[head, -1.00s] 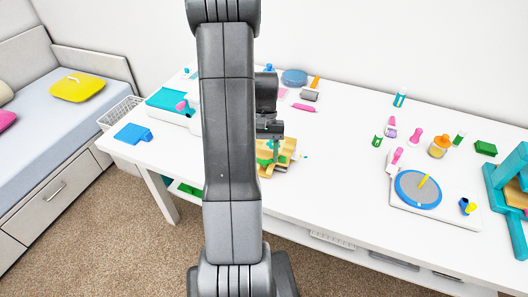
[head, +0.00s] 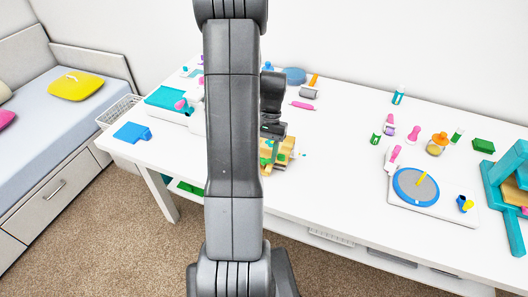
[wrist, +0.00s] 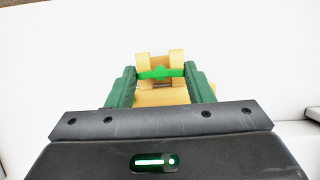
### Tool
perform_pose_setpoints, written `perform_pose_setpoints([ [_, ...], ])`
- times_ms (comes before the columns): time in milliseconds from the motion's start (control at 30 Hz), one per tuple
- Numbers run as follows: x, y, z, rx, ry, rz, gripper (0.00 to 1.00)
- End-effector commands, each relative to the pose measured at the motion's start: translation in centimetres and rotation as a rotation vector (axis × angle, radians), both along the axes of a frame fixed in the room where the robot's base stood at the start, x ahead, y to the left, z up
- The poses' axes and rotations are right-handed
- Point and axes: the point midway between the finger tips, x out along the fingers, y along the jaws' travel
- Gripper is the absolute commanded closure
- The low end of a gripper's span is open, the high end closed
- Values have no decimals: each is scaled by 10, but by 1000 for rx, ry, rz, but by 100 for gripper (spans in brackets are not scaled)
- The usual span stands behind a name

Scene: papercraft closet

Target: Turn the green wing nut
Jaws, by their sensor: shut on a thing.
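The green wing nut (wrist: 160,72) sits on a light wooden piece (wrist: 160,97), in front of two upright wooden posts. My gripper (wrist: 160,76) has its two dark green fingers on either side of the wing nut and is shut on its wings, which stretch across between the fingertips. In the head view the wooden piece (head: 286,155) stands on the white table, just right of my arm. My gripper is above it there and partly hidden behind the arm, and the wing nut is hard to make out.
The white table (head: 335,185) is clear to the right of the wooden piece. A pink tube (head: 302,105) and a grey block (head: 308,92) lie behind it. Farther right is a blue-rimmed grey disc (head: 408,188) on a white base. A teal frame (head: 508,180) stands at the right edge.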

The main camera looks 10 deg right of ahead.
Motion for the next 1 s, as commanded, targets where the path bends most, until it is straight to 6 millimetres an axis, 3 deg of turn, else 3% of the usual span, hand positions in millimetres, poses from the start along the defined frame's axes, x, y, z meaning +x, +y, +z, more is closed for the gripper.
perform_pose_setpoints([
  [67,1,-1,1,-2,-3,0,76],
  [100,1,0,1,-2,-3,0,47],
  [200,1,0,1,-1,-2,0,31],
  [567,3,-1,5,-1,-4,1,31],
  [767,14,-8,36,-1,-6,0,31],
  [1000,33,-19,88,-1,-6,-1,31],
])
